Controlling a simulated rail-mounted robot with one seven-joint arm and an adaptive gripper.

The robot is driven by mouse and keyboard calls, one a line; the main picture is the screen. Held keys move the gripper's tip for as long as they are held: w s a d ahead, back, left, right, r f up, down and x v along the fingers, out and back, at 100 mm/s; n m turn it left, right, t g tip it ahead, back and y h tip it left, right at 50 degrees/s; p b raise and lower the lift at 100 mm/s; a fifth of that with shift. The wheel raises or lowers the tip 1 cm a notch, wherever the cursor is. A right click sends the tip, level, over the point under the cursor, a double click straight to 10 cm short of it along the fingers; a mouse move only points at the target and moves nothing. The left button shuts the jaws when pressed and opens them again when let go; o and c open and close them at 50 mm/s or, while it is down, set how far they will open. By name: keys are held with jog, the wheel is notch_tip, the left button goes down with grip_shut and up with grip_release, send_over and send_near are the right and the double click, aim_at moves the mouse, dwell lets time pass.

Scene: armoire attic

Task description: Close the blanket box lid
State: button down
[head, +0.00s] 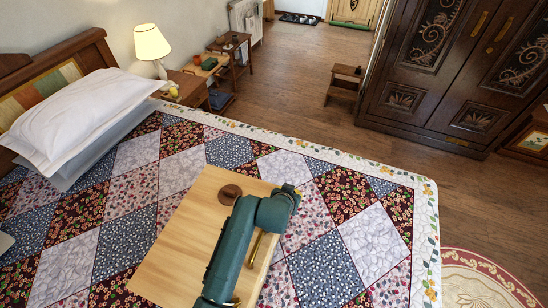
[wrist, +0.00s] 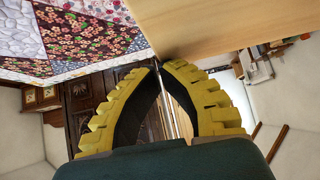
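My gripper (wrist: 162,66) shows in the wrist view as two yellow, black-lined fingers with tips almost together and nothing seen between them. A pale wooden panel (wrist: 215,28) fills the top right of that view, just beyond the fingertips; contact cannot be told. In the head view the pale panel (head: 178,255) bears a round brown knob-like piece (head: 230,193) and lies across the view of the bed, under my green arm. I cannot tell whether this panel is the blanket box lid. No box body is clearly visible, and the fingers are not clear in the head view.
A bed with a patchwork quilt (head: 345,235) and white pillow (head: 88,112) fills the left and middle. A dark carved armoire (head: 440,70) stands at the right. A stool (head: 345,85), small tables and a lamp (head: 152,45) stand farther back. Wooden floor (head: 290,100) is open between.

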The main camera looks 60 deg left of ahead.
jog(key=shift+s+f, duration=0.1)
jog(key=shift+f, duration=0.05)
jog(key=w+a+r+p+v, duration=0.1)
jog(key=r+p+v, duration=0.1)
jog(key=v, duration=1.1)
jog(key=shift+w+a, duration=0.25)
jog(key=shift+a, duration=0.1)
jog(key=shift+r, duration=0.15)
